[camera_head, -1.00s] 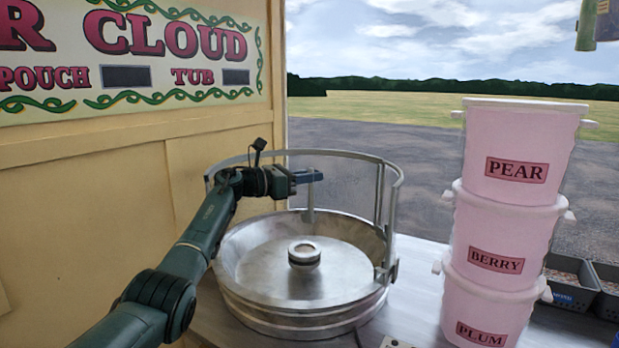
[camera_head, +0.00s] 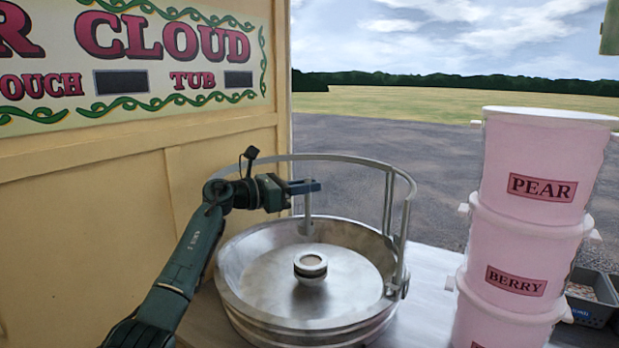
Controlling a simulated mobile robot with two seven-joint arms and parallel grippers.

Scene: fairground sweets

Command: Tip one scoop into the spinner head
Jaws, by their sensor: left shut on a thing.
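The spinner head (camera_head: 310,265) is a small round capped hub in the middle of a wide metal pan (camera_head: 250,307). My left gripper (camera_head: 305,187) is above the back part of the pan, behind and higher than the head and apart from it. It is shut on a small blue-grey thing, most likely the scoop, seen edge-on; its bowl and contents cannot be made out. My right gripper is out of view.
A metal rail (camera_head: 390,180) rings the pan's back and right side. Stacked pink tubs labelled PEAR (camera_head: 540,160) and BERRY (camera_head: 520,260) stand at right. A dark basket (camera_head: 590,300) is behind them. A cream wall (camera_head: 110,210) closes the left.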

